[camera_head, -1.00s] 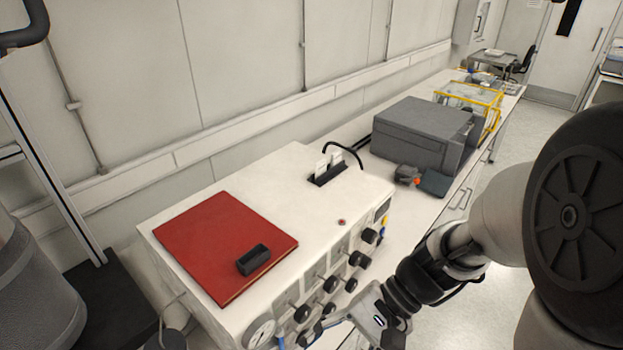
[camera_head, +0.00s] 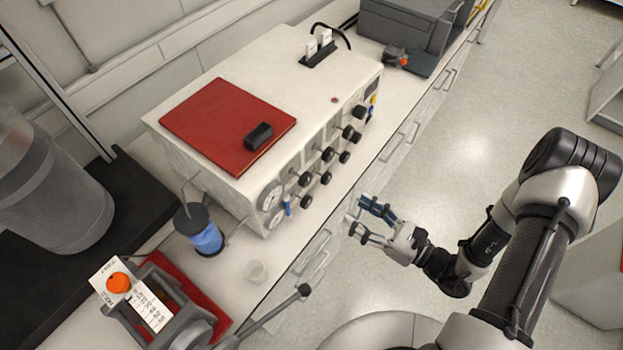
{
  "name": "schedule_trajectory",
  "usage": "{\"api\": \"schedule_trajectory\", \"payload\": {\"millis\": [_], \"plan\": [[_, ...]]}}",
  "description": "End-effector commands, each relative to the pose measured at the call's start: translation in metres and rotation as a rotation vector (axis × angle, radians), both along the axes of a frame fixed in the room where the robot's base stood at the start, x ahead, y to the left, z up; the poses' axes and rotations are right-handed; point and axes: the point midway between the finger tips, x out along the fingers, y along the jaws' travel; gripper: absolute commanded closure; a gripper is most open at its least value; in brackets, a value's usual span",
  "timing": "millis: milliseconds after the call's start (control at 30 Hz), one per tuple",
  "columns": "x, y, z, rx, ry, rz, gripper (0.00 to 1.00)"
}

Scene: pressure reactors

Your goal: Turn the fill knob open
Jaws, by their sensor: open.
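A white control box (camera_head: 245,85) stands on the bench with several black knobs (camera_head: 326,154) on its front panel, in rows. Two round gauges (camera_head: 270,196) sit at the panel's near left end, with a small blue handle (camera_head: 287,208) beside them. I cannot read labels, so I cannot tell which knob is the fill knob. My gripper (camera_head: 358,213) is open and empty, in front of the panel's lower knobs and apart from them. Its fingers point left toward the panel, over the bench's front edge.
A red book (camera_head: 215,125) with a black block (camera_head: 258,136) lies on the box. The floor right of the bench is clear around my arm.

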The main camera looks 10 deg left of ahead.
Motion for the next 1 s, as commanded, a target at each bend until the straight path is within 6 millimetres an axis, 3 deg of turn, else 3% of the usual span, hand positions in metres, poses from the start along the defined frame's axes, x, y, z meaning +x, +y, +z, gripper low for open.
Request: {"api": "schedule_trajectory", "payload": {"millis": [700, 1000], "plan": [[0.052, 0.131, 0.002, 0.001, -0.005, 0.01, 0.44], [0.062, 0.153, 0.001, 0.0, -0.003, 0.005, 0.44]]}}
